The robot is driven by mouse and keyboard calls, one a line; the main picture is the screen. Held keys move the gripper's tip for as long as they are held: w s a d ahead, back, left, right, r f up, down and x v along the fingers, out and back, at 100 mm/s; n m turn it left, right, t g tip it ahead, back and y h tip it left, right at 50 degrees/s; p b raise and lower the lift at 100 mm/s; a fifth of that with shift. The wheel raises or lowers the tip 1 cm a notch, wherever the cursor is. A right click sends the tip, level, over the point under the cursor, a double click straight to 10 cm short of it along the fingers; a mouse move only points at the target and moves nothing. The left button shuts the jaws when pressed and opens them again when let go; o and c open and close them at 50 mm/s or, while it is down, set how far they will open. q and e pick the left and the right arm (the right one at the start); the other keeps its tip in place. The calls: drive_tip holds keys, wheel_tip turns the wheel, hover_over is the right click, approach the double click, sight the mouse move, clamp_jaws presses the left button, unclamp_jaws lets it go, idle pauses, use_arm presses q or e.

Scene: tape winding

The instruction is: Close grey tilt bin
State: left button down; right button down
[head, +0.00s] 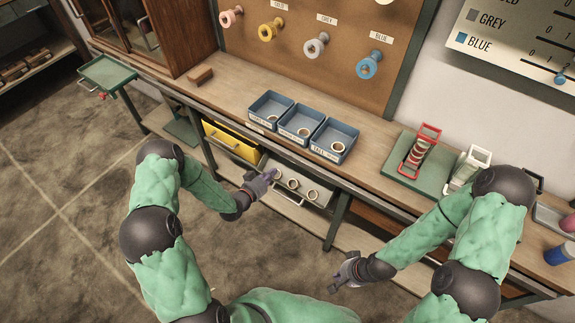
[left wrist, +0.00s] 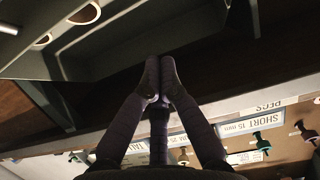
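The grey tilt bin (head: 318,199) hangs tilted out under the front of the bench, with several tape rings along it. In the left wrist view, a grey bin wall (left wrist: 105,40) with round rings fills the upper left. My left gripper (head: 270,175) is at the bin's left end in the head view; whether it touches cannot be told. In the left wrist view its two fingers (left wrist: 160,65) are pressed together, with nothing clearly held between them. My right gripper (head: 337,284) hangs low in front of the bench, away from the bin. Its finger gap is too small to read.
Blue trays (head: 333,138) with rings stand on the bench above. A red-framed winder (head: 420,150) stands further right. A green side tray (head: 108,72) is far left. The floor in front is clear.

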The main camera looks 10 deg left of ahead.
use_arm(q)
drive_tip(key=b, duration=0.4)
hover_over(287, 165)
drive_tip(key=s, duration=0.2)
drive_tip(key=shift+a+f+m+t, duration=0.15)
drive_tip(key=shift+a+f, duration=0.05)
drive_tip(key=shift+f, duration=0.25)
drive_tip(key=shift+a+f+m+t, duration=0.15)
drive_tip(key=shift+f, duration=0.25)
drive_tip(key=shift+w+d+f+b, duration=0.1)
drive_tip(key=shift+w+f+b, duration=0.2)
drive_tip(key=shift+f, duration=0.2)
drive_tip(key=shift+w+d+f+b, duration=0.1)
drive_tip(key=shift+w+f+b, duration=0.2)
drive_tip(key=shift+f, duration=0.2)
drive_tip(key=shift+w+d+f+b, duration=0.15)
drive_tip(key=shift+w+f+b, duration=0.2)
drive_tip(key=shift+w+f, duration=0.2)
drive_tip(key=shift+s, duration=0.15)
